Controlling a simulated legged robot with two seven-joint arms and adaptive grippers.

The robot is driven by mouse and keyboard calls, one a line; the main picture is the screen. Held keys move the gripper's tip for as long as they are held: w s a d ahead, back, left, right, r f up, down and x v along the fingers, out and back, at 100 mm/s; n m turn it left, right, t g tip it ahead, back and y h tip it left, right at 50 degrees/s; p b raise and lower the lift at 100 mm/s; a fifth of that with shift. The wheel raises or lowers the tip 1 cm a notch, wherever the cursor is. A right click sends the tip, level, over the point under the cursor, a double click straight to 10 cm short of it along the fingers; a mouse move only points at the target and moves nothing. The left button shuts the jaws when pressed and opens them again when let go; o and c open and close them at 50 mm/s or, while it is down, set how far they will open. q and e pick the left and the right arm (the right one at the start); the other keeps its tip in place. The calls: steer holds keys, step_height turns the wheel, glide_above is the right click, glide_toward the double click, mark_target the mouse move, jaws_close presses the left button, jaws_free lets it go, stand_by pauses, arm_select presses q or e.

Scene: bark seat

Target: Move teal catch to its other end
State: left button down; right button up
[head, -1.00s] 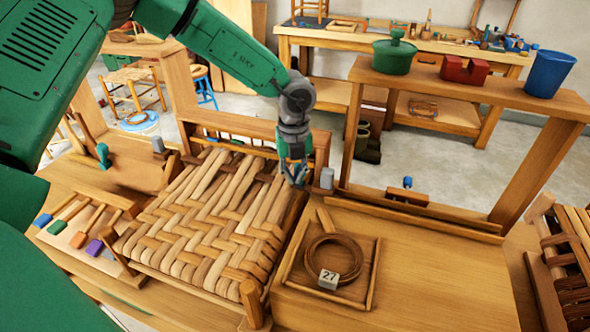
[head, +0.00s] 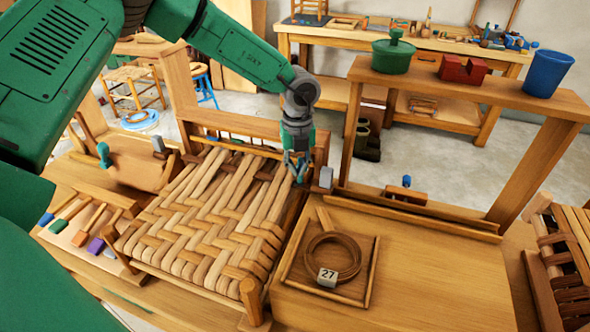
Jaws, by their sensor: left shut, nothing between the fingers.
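The teal catch (head: 104,155) stands upright at the left end of a wooden board, left of the woven bark seat (head: 205,215). A grey block (head: 159,145) stands near that board's right end. My left gripper (head: 298,178) points down at the seat's far right corner, just left of another grey block (head: 326,178). It is shut and empty, well to the right of the teal catch. Whether its fingertips touch the seat frame is unclear. My right gripper is out of view.
A blue-knobbed catch (head: 406,182) sits on a rail at the right. A tray (head: 371,275) holds a coil and a tag reading 27. Coloured-ended tools (head: 80,238) lie at left.

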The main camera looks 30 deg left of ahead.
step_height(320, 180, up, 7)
steer(key=p, duration=0.6)
steer(key=shift+p, duration=0.35)
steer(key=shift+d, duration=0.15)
